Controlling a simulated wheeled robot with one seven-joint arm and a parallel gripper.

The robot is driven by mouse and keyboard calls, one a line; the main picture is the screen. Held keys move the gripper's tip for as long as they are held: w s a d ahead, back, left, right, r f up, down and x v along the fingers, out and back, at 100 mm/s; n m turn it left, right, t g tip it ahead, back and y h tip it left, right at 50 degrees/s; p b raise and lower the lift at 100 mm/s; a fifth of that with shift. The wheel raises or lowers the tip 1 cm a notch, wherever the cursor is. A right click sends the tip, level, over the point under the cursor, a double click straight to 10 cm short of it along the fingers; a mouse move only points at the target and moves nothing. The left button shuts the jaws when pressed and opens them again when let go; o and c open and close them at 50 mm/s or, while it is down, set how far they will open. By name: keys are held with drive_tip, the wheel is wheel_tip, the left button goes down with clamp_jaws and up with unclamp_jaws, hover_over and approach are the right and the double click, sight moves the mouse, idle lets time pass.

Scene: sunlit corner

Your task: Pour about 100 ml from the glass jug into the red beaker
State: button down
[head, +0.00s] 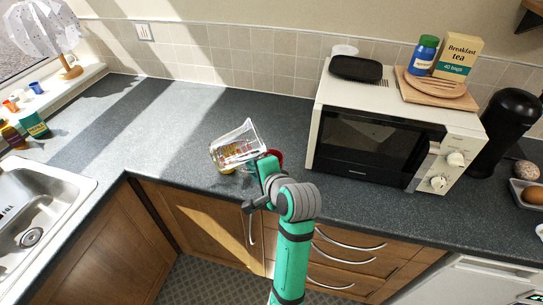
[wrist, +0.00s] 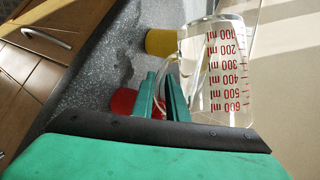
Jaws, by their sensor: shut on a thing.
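The clear glass jug (head: 238,146) with red markings is held tilted above the counter in the head view. My gripper (head: 263,164) is shut on the jug's handle at its right side. In the wrist view the jug (wrist: 232,75) shows its red scale from 100 to 600 ml, and my gripper's fingers (wrist: 161,97) close on the handle. The red beaker (head: 277,155) stands on the counter, mostly hidden behind my gripper; it also shows in the wrist view (wrist: 122,101). I cannot make out the liquid level in the jug, nor any stream.
A yellow beaker (wrist: 160,42) stands on the counter below the jug, partly hidden by it. A white microwave (head: 375,145) stands close to the right. A sink (head: 35,205) is at the left. The counter (head: 180,125) behind and left of the jug is clear.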

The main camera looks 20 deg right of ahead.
sight(240, 152)
drive_tip(key=shift+s+d, duration=0.1)
drive_tip(key=shift+d, duration=0.1)
idle(0.6)
drive_tip(key=shift+n+h, duration=0.8)
drive_tip(key=shift+h, duration=0.1)
drive_tip(key=r, duration=0.2)
drive_tip(key=d+r, duration=0.1)
drive_tip(key=r, duration=0.1)
drive_tip(key=shift+r, duration=0.3)
drive_tip(key=shift+d+f+n+h, duration=0.25)
drive_tip(key=shift+d+n+h, duration=0.15)
drive_tip(key=shift+n+h, duration=0.15)
idle(0.6)
